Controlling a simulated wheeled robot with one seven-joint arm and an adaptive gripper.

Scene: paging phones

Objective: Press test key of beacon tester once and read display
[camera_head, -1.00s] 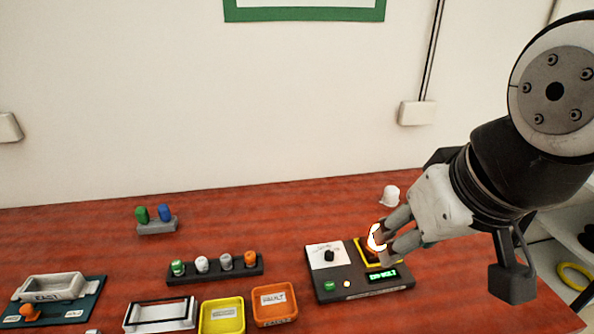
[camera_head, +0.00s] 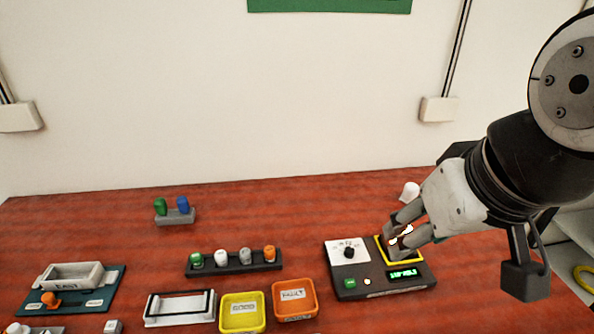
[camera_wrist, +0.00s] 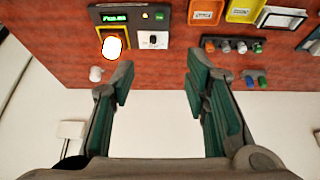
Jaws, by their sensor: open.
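The beacon tester (camera_head: 372,283) is a dark box at the right of the table. It has a green key (camera_head: 349,283), a small pale lamp, a black knob on a white panel, and a green-lit display (camera_head: 403,273) whose characters are too small to read surely. A brightly lit beacon (camera_wrist: 112,46) stands in its yellow-framed square, largely hidden by my fingers in the head view. My gripper (camera_head: 400,234) appears over that square. In the wrist view, my gripper (camera_wrist: 159,85) is open and empty, with the beacon outside the gap between its fingers.
A dark rack (camera_head: 233,263) with several coloured caps stands left of the tester. A yellow tray (camera_head: 242,326) and an orange tray labelled FAULT (camera_head: 308,312) are in front. A white beacon-like piece (camera_head: 410,190) stands behind the tester. A teal-based EAST station (camera_head: 110,285) is far left.

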